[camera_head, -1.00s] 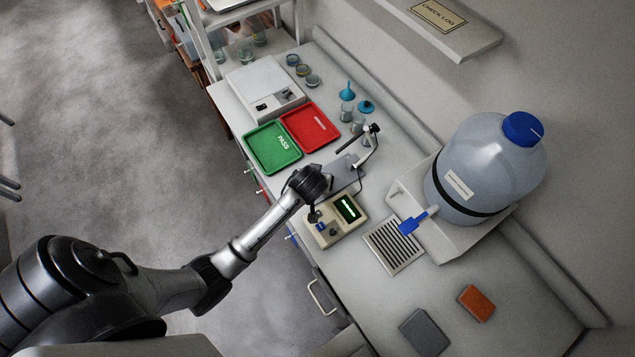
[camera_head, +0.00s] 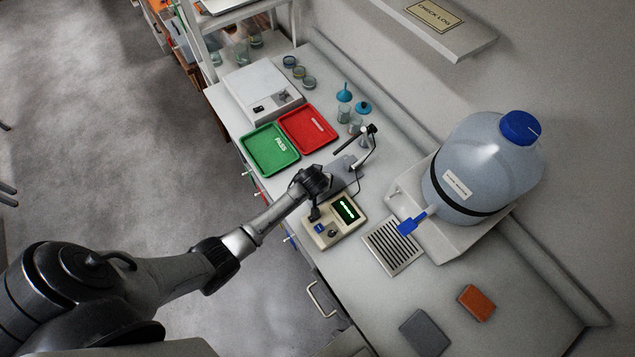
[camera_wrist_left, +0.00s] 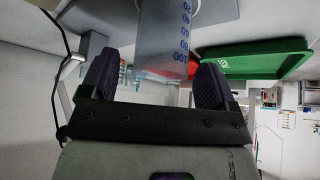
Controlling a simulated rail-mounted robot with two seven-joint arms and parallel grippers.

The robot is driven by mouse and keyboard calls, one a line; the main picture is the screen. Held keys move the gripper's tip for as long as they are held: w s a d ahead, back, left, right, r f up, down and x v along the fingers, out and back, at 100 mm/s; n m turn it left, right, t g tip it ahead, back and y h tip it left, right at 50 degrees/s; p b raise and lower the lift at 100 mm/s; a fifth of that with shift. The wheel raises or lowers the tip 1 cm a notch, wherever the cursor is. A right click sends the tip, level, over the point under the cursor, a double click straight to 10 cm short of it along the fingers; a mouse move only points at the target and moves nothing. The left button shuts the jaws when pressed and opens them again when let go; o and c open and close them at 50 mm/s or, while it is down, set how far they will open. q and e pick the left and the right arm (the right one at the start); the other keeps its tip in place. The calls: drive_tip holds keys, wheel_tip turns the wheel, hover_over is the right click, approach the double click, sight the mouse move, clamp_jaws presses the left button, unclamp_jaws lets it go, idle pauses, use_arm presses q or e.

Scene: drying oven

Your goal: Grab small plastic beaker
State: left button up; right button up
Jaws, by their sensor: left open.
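In the left wrist view a clear plastic beaker (camera_wrist_left: 166,40) with blue markings shows upside down, in the gap between the fingers of my left gripper (camera_wrist_left: 160,68). The fingers are apart, with space seen on both sides of the beaker; I cannot tell how deep it sits between them. In the head view my left gripper (camera_head: 318,182) is beside the meter with the green display (camera_head: 335,220), and the gripper largely hides the beaker there. My right gripper is not in view.
A probe stand (camera_head: 368,145) rises just behind the gripper. Green (camera_head: 262,158) and red (camera_head: 318,122) trays lie beyond, with a balance (camera_head: 250,80) and glassware (camera_head: 345,112). A large blue-capped carboy (camera_head: 480,170) stands right, near a drain grate (camera_head: 393,247). The front counter has bare room.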

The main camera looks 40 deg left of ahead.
use_arm(q)
drive_tip(key=shift+w+a+f, duration=0.1)
drive_tip(key=shift+w+f, duration=0.15)
drive_tip(key=shift+f, duration=0.2)
drive_tip(key=c, duration=1)
